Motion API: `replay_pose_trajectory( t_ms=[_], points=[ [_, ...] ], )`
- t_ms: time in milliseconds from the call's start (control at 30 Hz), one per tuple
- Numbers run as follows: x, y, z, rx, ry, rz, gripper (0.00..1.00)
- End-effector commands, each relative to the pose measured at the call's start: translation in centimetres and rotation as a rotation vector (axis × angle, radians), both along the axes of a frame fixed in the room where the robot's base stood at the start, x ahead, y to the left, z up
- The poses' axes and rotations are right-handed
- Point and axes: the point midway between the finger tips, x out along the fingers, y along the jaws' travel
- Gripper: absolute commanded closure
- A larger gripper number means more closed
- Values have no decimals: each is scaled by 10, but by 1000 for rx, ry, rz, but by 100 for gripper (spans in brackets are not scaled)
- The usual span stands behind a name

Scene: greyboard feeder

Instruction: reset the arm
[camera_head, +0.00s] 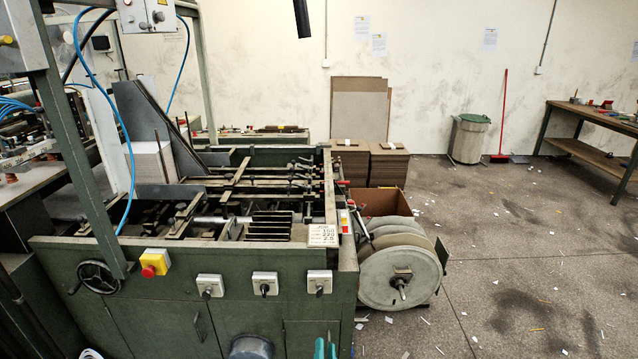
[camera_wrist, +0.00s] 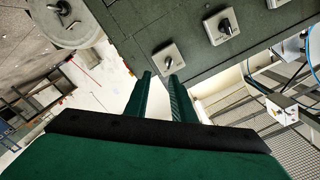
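My gripper (camera_head: 326,347) shows at the bottom edge of the head view, as two teal fingertips in front of the green machine (camera_head: 255,318). In the wrist view the two dark green fingers of my gripper (camera_wrist: 161,77) stand apart with a gap between them. Nothing is held between them. The fingertips point toward the machine's front panel, which has grey switch boxes (camera_wrist: 168,58). I cannot tell how far they are from the panel. Most of the arm is out of view.
The machine has a red stop button on a yellow box (camera_head: 154,263), a handwheel (camera_head: 98,278) and a job card (camera_head: 323,235). Large reels (camera_head: 400,278) stand at its right end. Board stacks (camera_head: 388,164), a bin (camera_head: 469,138) and a workbench (camera_head: 600,125) are farther off. Open floor with scraps lies right.

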Motion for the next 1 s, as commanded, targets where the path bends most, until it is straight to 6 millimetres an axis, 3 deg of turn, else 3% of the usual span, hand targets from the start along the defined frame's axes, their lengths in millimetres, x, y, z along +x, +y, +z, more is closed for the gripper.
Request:
replay_pose_trajectory(
  t_ms=[33, 200, 500, 767, 1000],
  points=[
    [-22, -6, -11, -39, 13, 0, 77],
    [-88, -15, -31, -167, 38, 14, 77],
    [-203, -19, -45, -356, 86, 42, 77],
    [-296, -8, -36, -487, 127, 73, 77],
    [-370, 5, -10, -584, 165, 88, 77]
  ],
)
